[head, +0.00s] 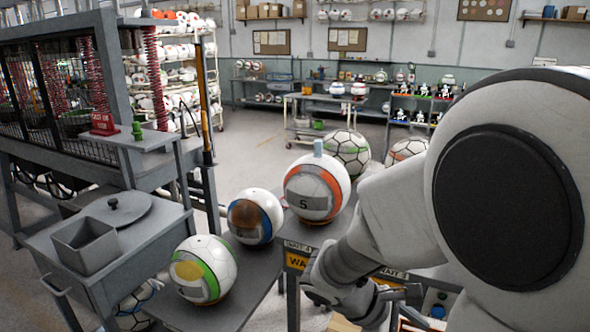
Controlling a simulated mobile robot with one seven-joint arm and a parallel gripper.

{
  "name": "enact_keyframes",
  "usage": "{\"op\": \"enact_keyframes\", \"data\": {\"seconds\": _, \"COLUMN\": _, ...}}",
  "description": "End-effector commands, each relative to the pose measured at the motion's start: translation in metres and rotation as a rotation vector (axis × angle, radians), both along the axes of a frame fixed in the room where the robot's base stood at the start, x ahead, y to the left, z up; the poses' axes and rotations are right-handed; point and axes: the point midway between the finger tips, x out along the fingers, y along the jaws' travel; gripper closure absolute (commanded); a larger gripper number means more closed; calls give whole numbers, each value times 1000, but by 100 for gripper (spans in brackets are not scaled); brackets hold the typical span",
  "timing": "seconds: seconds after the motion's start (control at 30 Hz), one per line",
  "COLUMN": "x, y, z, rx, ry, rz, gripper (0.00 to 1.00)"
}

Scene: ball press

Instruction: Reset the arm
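My arm fills the right side of the head view, with its big white and dark round joint close to the camera. It bends down to a grey wrist near the edge of the grey stand. My gripper (402,293) seems to be the dark part at the end of the wrist. It is small and partly hidden, so I cannot tell whether it is open or holds anything.
A green-banded ball (215,258) and a blue-banded ball (268,222) sit on a lower grey shelf (262,262). A green-lined ball (347,150) and an orange-lined ball (402,150) stand behind. The press frame (112,75) and a square bin (87,250) are left. Open floor lies beyond.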

Motion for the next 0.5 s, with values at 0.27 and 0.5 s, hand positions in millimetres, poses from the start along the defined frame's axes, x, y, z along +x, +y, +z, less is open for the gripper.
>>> {"op": "enact_keyframes", "data": {"seconds": 0.27, "x": -38, "y": 13, "z": 44, "rx": 340, "ry": -277, "rz": -333, "gripper": 33}}
{"op": "enact_keyframes", "data": {"seconds": 0.5, "x": -60, "y": 35, "z": 86, "rx": 623, "ry": -525, "rz": -582, "gripper": 33}}
